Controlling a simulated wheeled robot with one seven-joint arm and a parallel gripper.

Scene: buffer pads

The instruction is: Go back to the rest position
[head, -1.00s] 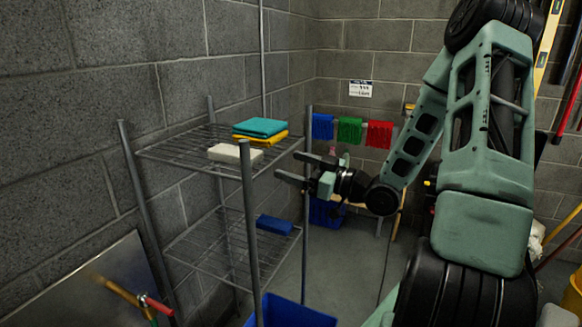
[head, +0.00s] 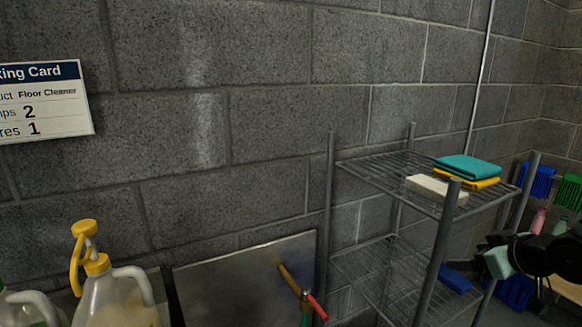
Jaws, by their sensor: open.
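My gripper (head: 497,262) is at the right edge of the head view, in front of the shelf's right side. Its fingers are dark and hard to make out against the background; it is open and nothing shows between them. The wire shelf rack (head: 340,230) stands right of centre. A blue pad (head: 455,281) lies on the lower shelf, partly behind a post.
A jug with a yellow pump (head: 110,290) stands at lower left. A card (head: 42,102) is on the block wall. Blue (head: 537,180) and green (head: 569,192) brushes hang at right.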

